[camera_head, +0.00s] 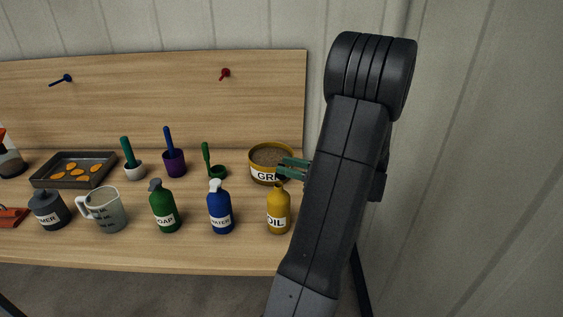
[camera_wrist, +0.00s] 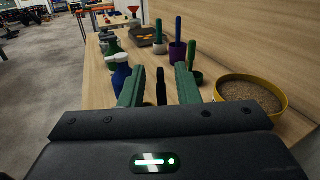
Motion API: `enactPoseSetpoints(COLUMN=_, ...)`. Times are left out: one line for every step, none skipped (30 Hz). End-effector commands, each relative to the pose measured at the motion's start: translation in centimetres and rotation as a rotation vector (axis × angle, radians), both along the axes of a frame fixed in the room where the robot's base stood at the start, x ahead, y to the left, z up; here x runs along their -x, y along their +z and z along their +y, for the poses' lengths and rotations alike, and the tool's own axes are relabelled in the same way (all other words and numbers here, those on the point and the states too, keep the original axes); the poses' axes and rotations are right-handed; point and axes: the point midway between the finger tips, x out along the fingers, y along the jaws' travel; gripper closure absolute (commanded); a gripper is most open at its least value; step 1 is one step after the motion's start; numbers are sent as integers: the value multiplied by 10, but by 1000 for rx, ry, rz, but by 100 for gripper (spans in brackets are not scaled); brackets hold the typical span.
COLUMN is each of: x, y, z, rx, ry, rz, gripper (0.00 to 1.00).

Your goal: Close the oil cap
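The yellow bottle labelled OIL (camera_head: 278,212) stands upright near the front right of the bench in the head view. Its top lies just below the green fingertips, and the cap's state is too small to tell. My gripper (camera_head: 283,168) reaches in from the right, above the bottle and in front of the GR-labelled tub. In the wrist view my gripper (camera_wrist: 160,70) shows two green fingers apart, with a slim dark upright piece (camera_wrist: 161,88) between them. I cannot tell whether that piece is part of the oil bottle.
The blue bottle (camera_head: 219,210) and green soap bottle (camera_head: 164,209) stand left of the oil bottle. Behind are the yellow-rimmed tub (camera_head: 257,174), a green mortar (camera_head: 217,172) and a purple cup (camera_head: 174,163). A wooden backboard (camera_head: 150,100) rises behind the bench.

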Motion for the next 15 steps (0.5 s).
enactPoseSetpoints(x=-3, y=1, z=7, rx=0, ry=4, rz=1, gripper=71)
enactPoseSetpoints(x=-4, y=1, z=11, rx=0, ry=4, rz=1, gripper=71)
enactPoseSetpoints(x=-6, y=1, z=14, rx=0, ry=2, rz=0, gripper=71)
enactPoseSetpoints(x=-7, y=0, z=16, rx=0, ry=1, rz=0, gripper=71)
enactPoseSetpoints(x=-8, y=0, z=18, rx=0, ry=1, rz=0, gripper=71)
enactPoseSetpoints(x=-8, y=0, z=20, rx=0, ry=1, rz=-1, gripper=71)
enactPoseSetpoints(x=-9, y=0, z=21, rx=0, ry=1, rz=-1, gripper=71)
enactPoseSetpoints(x=-9, y=0, z=22, rx=0, ry=1, rz=-1, gripper=71)
enactPoseSetpoints(x=-10, y=0, z=23, rx=0, ry=1, rz=-1, gripper=71)
enactPoseSetpoints(x=-10, y=0, z=23, rx=0, ry=1, rz=-1, gripper=71)
enactPoseSetpoints(x=-10, y=0, z=23, rx=0, ry=1, rz=-1, gripper=71)
enactPoseSetpoints(x=-10, y=0, z=23, rx=0, ry=0, rz=-1, gripper=71)
enactPoseSetpoints(x=-10, y=0, z=23, rx=0, ry=0, rz=-1, gripper=71)
enactPoseSetpoints(x=-10, y=0, z=23, rx=0, ry=0, rz=-1, gripper=71)
enactPoseSetpoints(x=-10, y=0, z=23, rx=0, ry=0, rz=-1, gripper=71)
